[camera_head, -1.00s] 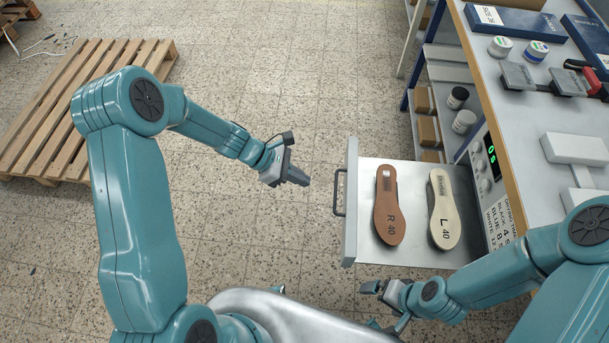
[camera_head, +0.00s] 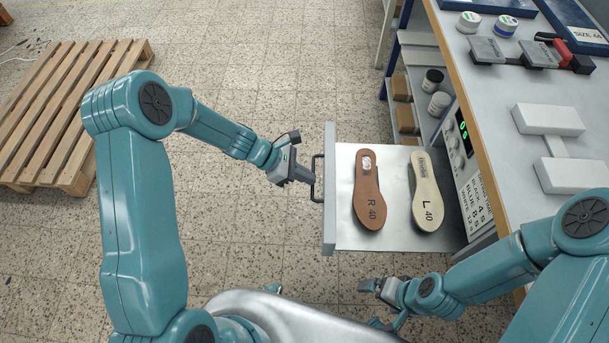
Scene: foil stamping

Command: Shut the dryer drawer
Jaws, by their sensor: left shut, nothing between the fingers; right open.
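The dryer drawer (camera_head: 385,239) is pulled out to the left from under the bench. Its front panel (camera_head: 330,215) faces left and carries a dark handle (camera_head: 317,178). A brown insole marked R 40 (camera_head: 367,190) and a cream insole marked L 40 (camera_head: 427,195) lie side by side in it. My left gripper (camera_head: 308,176) is shut and empty, its tip at the handle; I cannot tell whether it touches. My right gripper (camera_head: 366,285) is open and empty, below the drawer's near side in the picture.
The dryer panel (camera_head: 465,150) with a green display is right of the drawer. The bench top (camera_head: 490,95) holds a white block tool (camera_head: 548,120), clamps and ink jars. Shelves with boxes and jars (camera_head: 433,80) stand behind the drawer. A wooden pallet (camera_head: 75,110) lies at the left; the floor between is clear.

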